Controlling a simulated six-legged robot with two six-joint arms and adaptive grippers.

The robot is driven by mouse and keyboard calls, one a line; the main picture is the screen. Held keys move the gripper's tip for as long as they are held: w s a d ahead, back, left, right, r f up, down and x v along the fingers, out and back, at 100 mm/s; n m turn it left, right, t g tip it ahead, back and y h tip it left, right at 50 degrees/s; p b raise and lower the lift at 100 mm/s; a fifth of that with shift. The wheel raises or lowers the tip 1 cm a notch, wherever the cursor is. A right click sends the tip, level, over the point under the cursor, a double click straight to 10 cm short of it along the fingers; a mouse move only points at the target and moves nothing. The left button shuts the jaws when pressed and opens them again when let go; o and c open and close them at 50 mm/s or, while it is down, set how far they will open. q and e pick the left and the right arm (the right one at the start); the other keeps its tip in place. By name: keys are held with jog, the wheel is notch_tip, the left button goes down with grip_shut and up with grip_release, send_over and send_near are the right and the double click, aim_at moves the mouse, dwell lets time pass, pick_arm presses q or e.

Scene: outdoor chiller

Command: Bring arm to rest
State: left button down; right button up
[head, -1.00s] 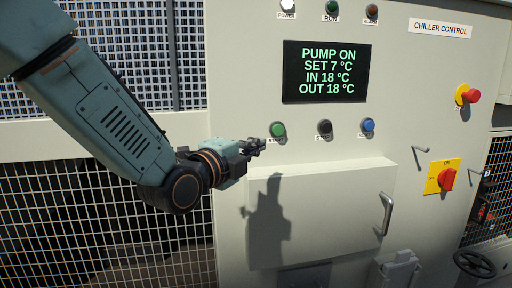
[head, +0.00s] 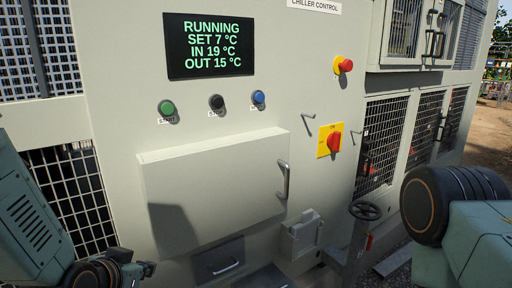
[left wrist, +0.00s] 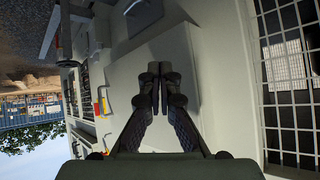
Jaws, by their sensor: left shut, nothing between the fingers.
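My left gripper (head: 147,268) is low at the left of the head view, below and left of the control panel's box, and apart from the panel. In the left wrist view its two fingers (left wrist: 160,90) are together and empty. The chiller control panel (head: 110,60) stands in front, and its display (head: 210,46) reads RUNNING, SET 7, IN 19, OUT 15 °C. The green start button (head: 167,107), a black button (head: 216,102) and a blue button (head: 258,97) sit in a row under it. My right arm shows at the lower right; its gripper is out of view.
A box cover with a handle (head: 284,180) juts out below the buttons. A red emergency stop (head: 345,65), a red rotary switch on a yellow plate (head: 330,141) and a black handwheel (head: 365,210) are to the right. Mesh grilles (head: 70,190) flank the panel.

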pick_arm(q)
jog(key=s+f+n+g+y+b, duration=0.1)
jog(key=s+f+n+g+b, duration=0.2)
jog(key=s+f, duration=2.7)
jog(key=s+g+b, duration=0.1)
jog(key=g+b, duration=0.2)
jog(key=g, duration=0.4)
jog(key=shift+s, duration=0.2)
